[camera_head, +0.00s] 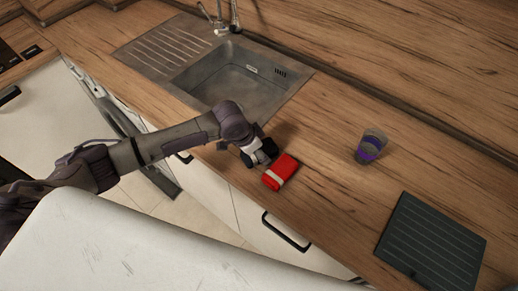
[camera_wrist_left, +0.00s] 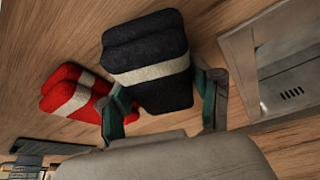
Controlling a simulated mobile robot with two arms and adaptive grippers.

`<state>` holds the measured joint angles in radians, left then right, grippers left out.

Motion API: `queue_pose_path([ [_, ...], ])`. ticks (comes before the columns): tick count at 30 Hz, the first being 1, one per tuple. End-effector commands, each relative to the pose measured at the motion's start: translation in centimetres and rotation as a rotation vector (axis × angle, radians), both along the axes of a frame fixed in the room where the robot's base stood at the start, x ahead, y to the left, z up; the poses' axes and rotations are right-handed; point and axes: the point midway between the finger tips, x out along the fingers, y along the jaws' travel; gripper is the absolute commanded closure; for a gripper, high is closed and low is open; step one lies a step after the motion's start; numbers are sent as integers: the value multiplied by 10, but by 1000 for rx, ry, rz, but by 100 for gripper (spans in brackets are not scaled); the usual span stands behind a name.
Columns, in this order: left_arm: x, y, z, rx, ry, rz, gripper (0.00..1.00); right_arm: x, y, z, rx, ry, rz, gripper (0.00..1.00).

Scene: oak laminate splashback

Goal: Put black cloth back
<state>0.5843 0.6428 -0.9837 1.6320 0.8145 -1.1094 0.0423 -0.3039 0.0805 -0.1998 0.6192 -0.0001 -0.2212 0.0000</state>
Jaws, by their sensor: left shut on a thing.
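A black folded cloth with a cream band (camera_wrist_left: 148,75) sits between the two fingers of my left gripper (camera_wrist_left: 165,95) in the left wrist view. The gripper is shut on it. In the head view my left gripper (camera_head: 258,153) is over the counter's front part, right of the sink, and largely hides the dark cloth. I cannot tell whether the cloth touches the counter. A red folded cloth with a cream band (camera_head: 280,173) lies just right of the gripper; it also shows in the left wrist view (camera_wrist_left: 62,90). My right gripper is not in view.
The steel sink (camera_head: 290,82) with its drainboard is behind and left of the gripper. A clear cup with purple (camera_head: 370,147) stands right on the wooden counter (camera_head: 325,190). A dark ribbed board (camera_head: 432,245) lies further right. The counter between cloth and cup is clear.

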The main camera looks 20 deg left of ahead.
Motion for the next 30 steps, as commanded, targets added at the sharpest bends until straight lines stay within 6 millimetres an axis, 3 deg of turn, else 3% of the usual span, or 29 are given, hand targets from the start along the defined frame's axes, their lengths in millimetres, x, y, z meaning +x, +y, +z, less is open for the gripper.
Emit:
queue_pose_path([
  [4, 0, 0, -3, 0, 0, 0, 74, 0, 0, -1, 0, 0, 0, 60],
  [5, 0, 0, -3, 0, 0, 0, 35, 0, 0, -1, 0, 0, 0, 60],
  [9, 0, 0, -2, 0, 0, 0, 12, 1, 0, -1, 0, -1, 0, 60],
  [22, 0, 1, 4, 0, -1, 0, 11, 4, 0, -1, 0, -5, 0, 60],
  [30, -14, 15, 50, 1, -5, -1, 11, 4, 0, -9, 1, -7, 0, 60],
])
